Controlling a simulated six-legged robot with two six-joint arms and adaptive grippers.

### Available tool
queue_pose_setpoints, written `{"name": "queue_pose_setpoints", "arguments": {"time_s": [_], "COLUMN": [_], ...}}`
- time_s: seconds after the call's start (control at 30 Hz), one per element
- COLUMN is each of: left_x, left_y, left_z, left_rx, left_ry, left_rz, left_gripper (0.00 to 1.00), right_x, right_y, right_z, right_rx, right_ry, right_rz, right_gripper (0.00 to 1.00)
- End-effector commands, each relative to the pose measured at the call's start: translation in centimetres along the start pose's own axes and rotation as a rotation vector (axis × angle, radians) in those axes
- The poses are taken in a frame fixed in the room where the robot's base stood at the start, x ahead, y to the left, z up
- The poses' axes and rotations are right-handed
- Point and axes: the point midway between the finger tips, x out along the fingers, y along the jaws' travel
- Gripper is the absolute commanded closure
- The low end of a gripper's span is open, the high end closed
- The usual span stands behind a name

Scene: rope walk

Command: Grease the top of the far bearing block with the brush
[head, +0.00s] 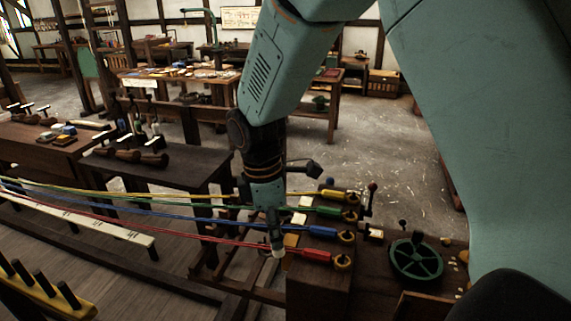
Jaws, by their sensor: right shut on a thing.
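My right gripper (273,218) hangs over the left edge of the dark bench, pointing down. It is shut on a slim thing with a pale tip, seemingly the brush (278,248); the gripper hides most of it. The tip is beside the red-sleeved hook, at the bench's near left. Yellow (334,195), green (329,211), blue (322,231) and red (317,255) sleeves lie in a row on the bench, each ending at a brass-coloured round fitting. I cannot tell for sure which part is the far bearing block. My left gripper is not in view.
Coloured ropes (150,205) run from the left to the sleeves. A green handwheel (416,259) lies on the bench (375,283) to the right, near a dark-knobbed lever (372,190). A dark table (170,170) with wooden tools stands at left. Open floor (400,150) lies behind.

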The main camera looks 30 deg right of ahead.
Motion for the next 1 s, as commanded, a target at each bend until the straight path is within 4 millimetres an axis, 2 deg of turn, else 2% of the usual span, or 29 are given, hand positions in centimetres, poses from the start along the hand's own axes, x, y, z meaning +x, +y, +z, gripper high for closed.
{"name": "queue_pose_setpoints", "arguments": {"time_s": [0.03,0.1,0.27,0.67,1.0], "left_x": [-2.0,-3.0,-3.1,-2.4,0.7], "left_y": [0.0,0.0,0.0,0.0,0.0], "left_z": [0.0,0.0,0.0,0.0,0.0], "left_rx": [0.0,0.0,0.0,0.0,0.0], "left_ry": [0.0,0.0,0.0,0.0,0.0], "left_rz": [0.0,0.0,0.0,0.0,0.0], "left_gripper": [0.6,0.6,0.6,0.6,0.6], "right_x": [-2.3,-3.9,-5.0,-4.6,-1.3], "right_y": [1.1,2.7,4.9,5.4,5.5], "right_z": [0.8,2.1,3.6,3.8,3.4], "right_rx": [-0.107,-0.286,-0.527,-0.593,-0.591], "right_ry": [-0.018,-0.053,-0.116,-0.161,-0.16], "right_rz": [0.032,0.09,0.211,0.3,0.299], "right_gripper": [1.0,1.0,1.0,1.0,1.0]}}
